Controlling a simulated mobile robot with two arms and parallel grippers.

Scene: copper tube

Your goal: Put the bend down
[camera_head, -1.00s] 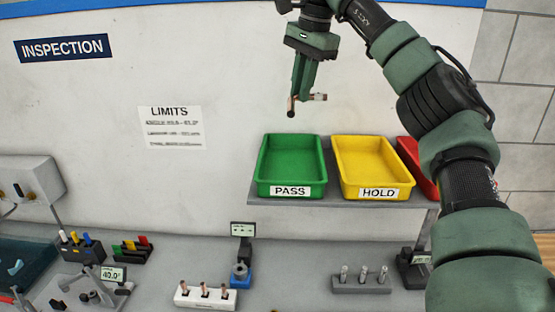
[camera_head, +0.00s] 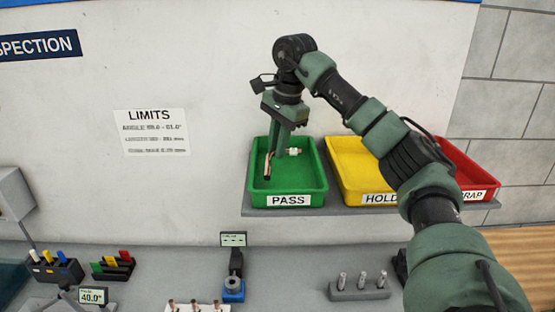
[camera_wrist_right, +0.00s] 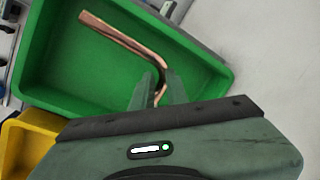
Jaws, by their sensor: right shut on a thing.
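The copper bend (camera_wrist_right: 122,38) is a bent tube held between the fingertips of my right gripper (camera_wrist_right: 158,92) in the wrist view. In the head view the bend (camera_head: 267,167) hangs in the green PASS tray (camera_head: 256,185), one leg pointing down and a short bright end (camera_head: 294,151) sticking out to the right. My right gripper (camera_head: 278,152) reaches down into this tray and is shut on the bend. I cannot tell whether the bend touches the tray floor. My left gripper is in neither view.
The yellow HOLD tray (camera_head: 345,185) and a red tray (camera_head: 480,175) stand to the right on the same shelf (camera_head: 345,207). Below are a blue-based gauge (camera_head: 233,290), a grey rack with pins (camera_head: 358,293) and a white rack holding copper pieces (camera_head: 195,307).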

